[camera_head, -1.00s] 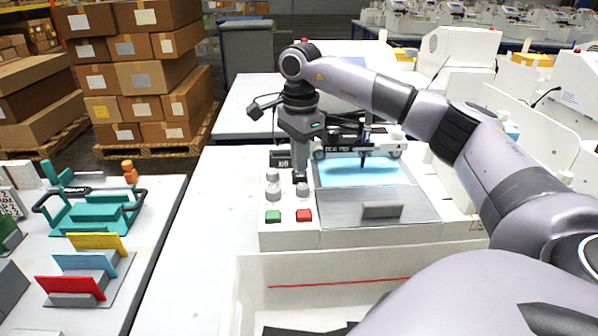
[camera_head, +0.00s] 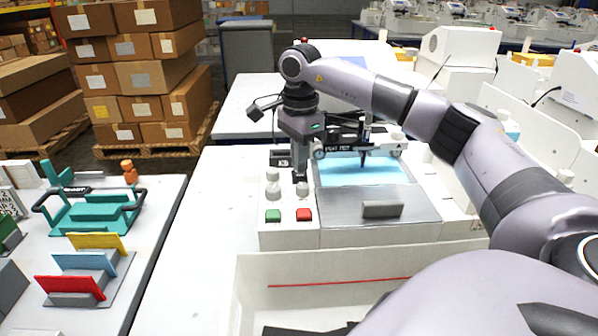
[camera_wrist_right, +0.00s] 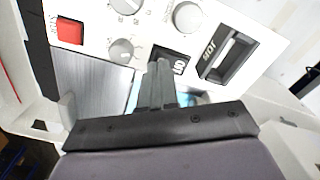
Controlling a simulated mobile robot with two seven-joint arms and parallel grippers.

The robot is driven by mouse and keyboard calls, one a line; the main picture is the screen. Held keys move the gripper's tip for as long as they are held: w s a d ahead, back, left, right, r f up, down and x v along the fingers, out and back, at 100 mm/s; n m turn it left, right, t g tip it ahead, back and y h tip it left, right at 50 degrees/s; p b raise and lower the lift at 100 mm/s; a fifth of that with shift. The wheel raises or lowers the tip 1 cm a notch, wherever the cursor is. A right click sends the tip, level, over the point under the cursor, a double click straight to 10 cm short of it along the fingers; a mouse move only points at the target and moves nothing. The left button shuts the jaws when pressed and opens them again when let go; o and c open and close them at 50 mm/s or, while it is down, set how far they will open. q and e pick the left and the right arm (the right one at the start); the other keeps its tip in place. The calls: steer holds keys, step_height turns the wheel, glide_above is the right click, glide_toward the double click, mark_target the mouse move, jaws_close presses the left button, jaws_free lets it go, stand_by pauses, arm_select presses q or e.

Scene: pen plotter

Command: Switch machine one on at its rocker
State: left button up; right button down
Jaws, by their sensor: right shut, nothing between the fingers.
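Machine one is a white pen plotter (camera_head: 350,235) with a blue bed, a green button (camera_head: 273,216), a red button (camera_head: 304,215) and grey knobs. My right gripper (camera_head: 300,176) points down over its control panel, behind the knobs. In the right wrist view, the shut, empty fingertips (camera_wrist_right: 162,66) are at the edge of a small black part with white marks (camera_wrist_right: 180,64), which looks like the rocker. The fingers hide part of it, so I cannot tell its position or whether they touch it. My left gripper is not in view.
A larger black recessed part (camera_wrist_right: 228,54) lies beside the rocker, and a grey knob (camera_wrist_right: 121,51) is close on the other side. The pen carriage (camera_head: 360,150) stands right of the gripper. A side table (camera_head: 150,240) with teal fixtures is at left.

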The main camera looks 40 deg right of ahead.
mark_target(300, 176)
steer(key=shift+f+b, duration=0.4)
steer(key=shift+f, duration=0.5)
steer(key=shift+r, duration=0.1)
stand_by(0.3)
step_height(300, 176, up, 5)
steer(key=p, duration=0.4)
steer(key=shift+f+p, duration=0.2)
steer(key=shift+p, duration=0.1)
steer(key=shift+r, duration=1.15)
